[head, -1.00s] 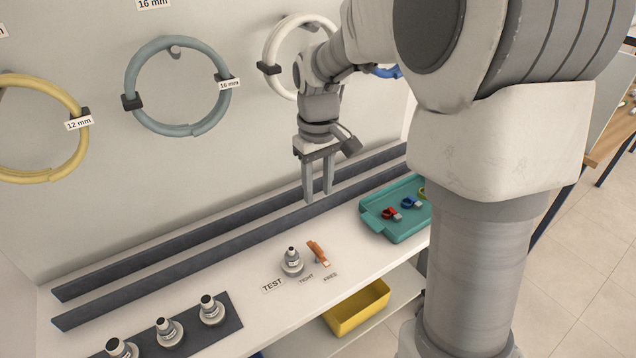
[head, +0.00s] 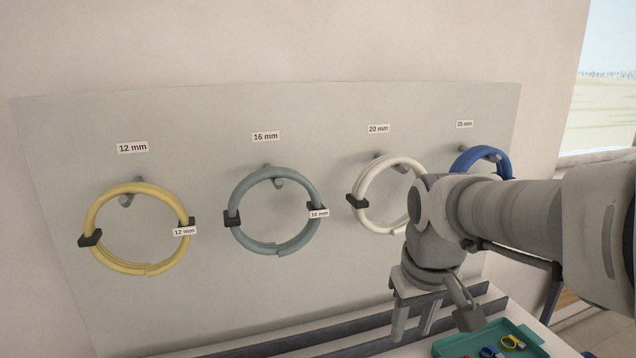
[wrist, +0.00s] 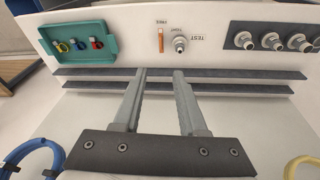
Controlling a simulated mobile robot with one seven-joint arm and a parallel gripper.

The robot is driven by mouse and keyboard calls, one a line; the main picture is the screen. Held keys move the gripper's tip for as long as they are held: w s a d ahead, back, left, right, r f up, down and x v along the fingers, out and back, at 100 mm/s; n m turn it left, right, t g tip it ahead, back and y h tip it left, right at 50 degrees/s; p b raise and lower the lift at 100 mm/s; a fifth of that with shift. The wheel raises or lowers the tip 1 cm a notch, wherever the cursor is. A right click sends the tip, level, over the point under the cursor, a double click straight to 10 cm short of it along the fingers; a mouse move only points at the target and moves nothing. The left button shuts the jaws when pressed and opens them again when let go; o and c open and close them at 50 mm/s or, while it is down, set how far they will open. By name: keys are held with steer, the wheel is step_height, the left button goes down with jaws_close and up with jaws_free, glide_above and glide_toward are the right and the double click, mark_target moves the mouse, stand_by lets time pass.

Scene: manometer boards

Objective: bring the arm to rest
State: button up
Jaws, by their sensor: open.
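My gripper (head: 413,322) is open and empty in the head view, pointing down in front of the board at the lower right. It hangs above the dark rails, below the white hose coil. In the wrist view my gripper's two fingers (wrist: 158,85) stand apart with nothing between them. Beyond them are the dark rails (wrist: 225,82) and the white bench top (wrist: 130,50). The fingers touch nothing that I can see.
A yellow coil (head: 103,250), a grey-blue coil (head: 240,235), a white coil (head: 370,180) and a blue coil (head: 475,155) hang on the board. A teal tray (wrist: 100,58) holds small clamps.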

steer(key=s+r+m+t+p, duration=0.2)
steer(key=s+r+t, duration=0.1)
steer(key=s, duration=0.8)
steer(key=shift+r, duration=0.75)
